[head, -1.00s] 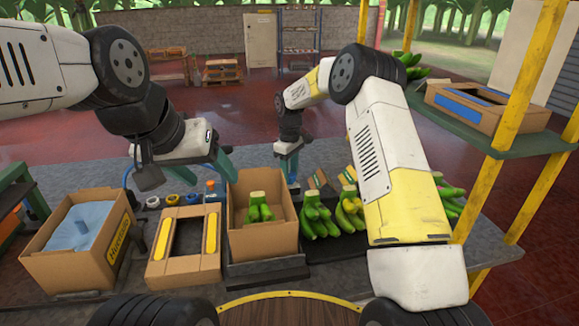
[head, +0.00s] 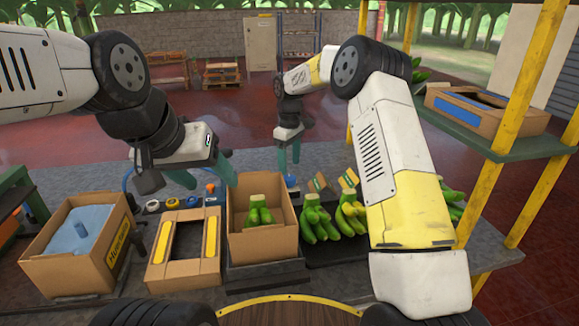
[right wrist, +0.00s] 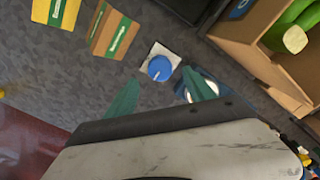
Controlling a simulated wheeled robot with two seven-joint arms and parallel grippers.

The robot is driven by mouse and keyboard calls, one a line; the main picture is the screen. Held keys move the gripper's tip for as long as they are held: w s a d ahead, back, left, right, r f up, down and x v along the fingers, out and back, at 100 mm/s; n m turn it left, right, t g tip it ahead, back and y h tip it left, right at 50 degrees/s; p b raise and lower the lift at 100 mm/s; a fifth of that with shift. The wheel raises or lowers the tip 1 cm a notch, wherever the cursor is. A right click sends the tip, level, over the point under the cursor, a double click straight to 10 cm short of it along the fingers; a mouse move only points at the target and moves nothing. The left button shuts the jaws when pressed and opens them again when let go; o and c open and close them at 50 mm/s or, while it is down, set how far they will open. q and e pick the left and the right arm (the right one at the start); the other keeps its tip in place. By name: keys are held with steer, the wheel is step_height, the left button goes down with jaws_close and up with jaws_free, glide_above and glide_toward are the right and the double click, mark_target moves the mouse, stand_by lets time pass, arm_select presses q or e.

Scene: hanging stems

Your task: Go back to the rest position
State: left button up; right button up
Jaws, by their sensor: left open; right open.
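My left gripper (head: 208,175) hangs above the table behind the boxes, its green fingers apart and empty. My right gripper (head: 288,157) is further back, over the far side of the table, with its green fingers apart. In the right wrist view the right fingers (right wrist: 163,98) are spread with nothing between them. A blue round knob on a white square base (right wrist: 160,67) lies below and just beyond them. The table (head: 330,272) is beneath both grippers.
An open carton (head: 238,244) holds green bananas (head: 258,215). More bananas (head: 318,222) lie on a dark mat to its right. A carton with blue lining (head: 32,268) and a flat carton frame (head: 160,272) stand left. A yellow-post shelf (head: 510,100) stands right.

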steer(key=shift+r, duration=1.05)
steer(key=shift+d+r, duration=0.1)
steer(key=shift+r, duration=0.1)
steer(key=s+d+r+m+t, duration=0.1)
steer(key=s+d+r+m, duration=0.1)
steer(key=s+d+r, duration=0.4)
steer(key=s+d+r+m+t, duration=0.2)
steer(key=s+r, duration=0.7)
steer(key=r, duration=0.1)
steer(key=s+d+m+t+y, duration=0.1)
steer(key=s+d+m, duration=0.2)
steer(key=s, duration=0.8)
steer(key=s+d+m+t+y, duration=0.1)
steer(key=s+d+m+t, duration=0.1)
steer(key=s, duration=0.9)
steer(key=shift+d+f+m, duration=0.2)
steer(key=shift+d+m, duration=0.3)
steer(key=shift+m, duration=0.4)
